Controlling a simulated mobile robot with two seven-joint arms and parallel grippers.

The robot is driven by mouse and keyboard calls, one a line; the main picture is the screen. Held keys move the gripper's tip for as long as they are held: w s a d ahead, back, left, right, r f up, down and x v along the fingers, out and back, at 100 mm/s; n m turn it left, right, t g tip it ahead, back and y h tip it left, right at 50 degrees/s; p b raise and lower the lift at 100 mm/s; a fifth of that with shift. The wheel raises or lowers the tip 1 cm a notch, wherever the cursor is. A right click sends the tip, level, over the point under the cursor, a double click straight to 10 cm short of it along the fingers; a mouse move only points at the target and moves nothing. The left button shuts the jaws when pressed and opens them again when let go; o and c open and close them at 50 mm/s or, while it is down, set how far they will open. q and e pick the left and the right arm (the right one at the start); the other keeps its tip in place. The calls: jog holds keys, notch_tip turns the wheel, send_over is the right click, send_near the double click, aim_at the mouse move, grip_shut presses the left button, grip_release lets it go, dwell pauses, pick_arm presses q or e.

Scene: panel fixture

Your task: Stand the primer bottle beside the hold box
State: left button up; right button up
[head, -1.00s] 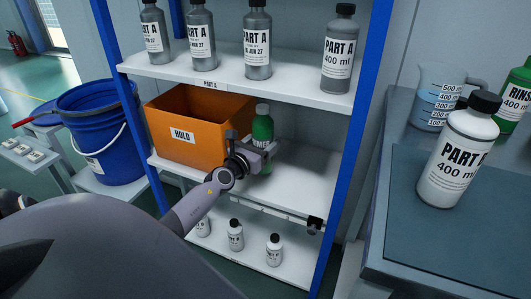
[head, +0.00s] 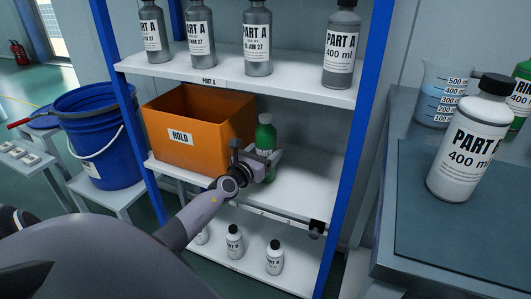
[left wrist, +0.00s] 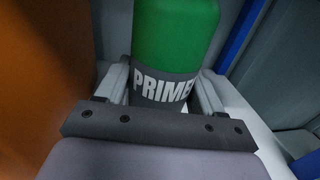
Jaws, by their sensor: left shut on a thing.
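The hold box (head: 207,145) is orange with a white HOLD label. My left gripper (head: 257,160) is shut around the bottle's lower part from the front. In the left wrist view the bottle (left wrist: 176,35) sits between the two fingers (left wrist: 160,95), with its PRIMER label partly showing. My right gripper is not in view.
The middle shelf (head: 315,190) is clear right of the bottle. Grey PART A bottles (head: 257,40) line the shelf above, and small white bottles (head: 234,242) stand below. A blue bucket (head: 98,135) is at left. A bench (head: 440,235) with a large white bottle (head: 470,150) is at right.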

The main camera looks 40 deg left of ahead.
pick_arm(q)
jog(key=o, duration=1.3)
jog(key=shift+f, duration=0.1)
jog(key=shift+s+r+p, duration=0.2)
jog(key=shift+p, duration=0.1)
jog(key=shift+s+d+p, duration=0.3)
jog(key=shift+s+p, duration=0.05)
jog(key=shift+s, duration=1.55)
jog(key=shift+s+d+p, duration=0.3)
jog(key=shift+s+p, duration=0.05)
jog(key=shift+s, duration=1.6)
jog(key=shift+s+d+p, duration=0.3)
jog(key=shift+s+p, duration=0.05)
jog(key=shift+s, duration=1.55)
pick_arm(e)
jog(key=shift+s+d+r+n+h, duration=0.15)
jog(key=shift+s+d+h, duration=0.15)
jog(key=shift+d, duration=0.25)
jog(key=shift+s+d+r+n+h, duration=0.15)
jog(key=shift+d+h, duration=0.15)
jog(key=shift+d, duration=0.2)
pick_arm(q)
jog(key=shift+d, duration=0.1)
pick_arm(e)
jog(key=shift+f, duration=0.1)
